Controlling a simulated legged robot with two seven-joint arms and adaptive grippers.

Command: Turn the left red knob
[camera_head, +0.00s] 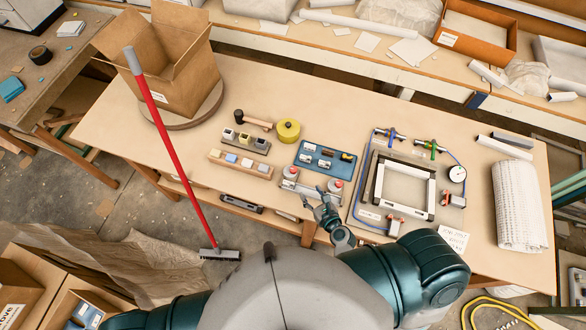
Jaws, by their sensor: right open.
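Two red-topped knobs sit on a small pale fixture (306,189) at the table's front edge. The left red knob (292,171) is at the fixture's left end. The right red knob (337,184) is at its right end. My right gripper (326,194) is open over the front right part of the fixture, close to the right knob and to the right of the left knob. Its fingers hide part of the fixture. Contact cannot be told. My left gripper is out of view; only part of my left arm shows at the bottom left.
A blue tray (313,147) of parts stands behind the knobs. A framed press panel with hoses and a gauge (457,173) is to the right. Wooden blocks (240,164), yellow tape (288,130) and an open cardboard box (178,75) are left. A red-handled broom (165,140) leans across the table's left.

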